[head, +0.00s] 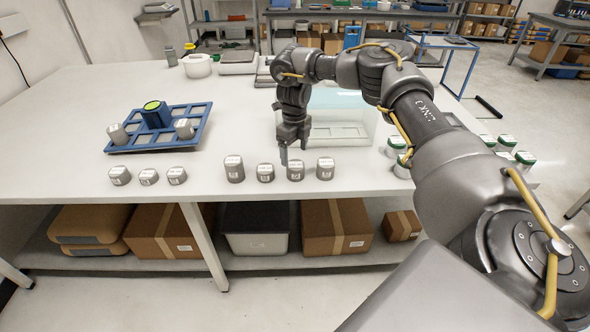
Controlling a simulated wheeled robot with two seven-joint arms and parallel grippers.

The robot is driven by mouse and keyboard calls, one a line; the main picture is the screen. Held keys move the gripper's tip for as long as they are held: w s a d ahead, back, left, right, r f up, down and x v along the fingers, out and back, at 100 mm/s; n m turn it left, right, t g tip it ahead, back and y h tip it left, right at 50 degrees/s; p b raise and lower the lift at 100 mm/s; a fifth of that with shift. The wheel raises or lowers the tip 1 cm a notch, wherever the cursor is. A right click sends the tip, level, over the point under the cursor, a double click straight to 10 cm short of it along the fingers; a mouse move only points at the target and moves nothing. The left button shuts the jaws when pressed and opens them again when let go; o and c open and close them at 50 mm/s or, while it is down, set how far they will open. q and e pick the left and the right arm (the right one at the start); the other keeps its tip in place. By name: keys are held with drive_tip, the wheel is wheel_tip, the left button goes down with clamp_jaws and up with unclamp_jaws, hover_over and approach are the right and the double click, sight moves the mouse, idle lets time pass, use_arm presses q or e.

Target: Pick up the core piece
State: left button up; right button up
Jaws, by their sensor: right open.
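Several grey labelled cylinders stand along the table's front edge; I cannot tell which is the core piece. A taller one (234,169), a short one (265,172), another (295,170) and a taller one (326,168) form the right-hand group. Three short ones, including one (120,175), stand further left. My right gripper (292,153) is open and points down, just behind and above the middle of the right-hand group, with nothing visible between its fingers. My left gripper is not in view.
A blue tray (172,143) on the left bears grey pieces and a blue holder with a green-topped cylinder (152,106). A clear bin (350,124) stands behind my right gripper. Several green-lidded jars (395,147) stand at right.

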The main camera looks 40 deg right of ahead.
sight(295, 164)
drive_tip(key=shift+f, duration=0.55)
drive_tip(key=shift+s+f, duration=0.15)
drive_tip(key=shift+f, duration=0.05)
wheel_tip(295, 164, down, 4)
drive_tip(key=shift+r+p, duration=0.1)
drive_tip(key=shift+p, duration=0.85)
drive_tip(key=shift+f, duration=0.45)
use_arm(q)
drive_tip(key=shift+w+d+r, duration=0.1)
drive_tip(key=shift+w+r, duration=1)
use_arm(e)
drive_tip(key=c, duration=1.3)
drive_tip(key=shift+r, duration=0.1)
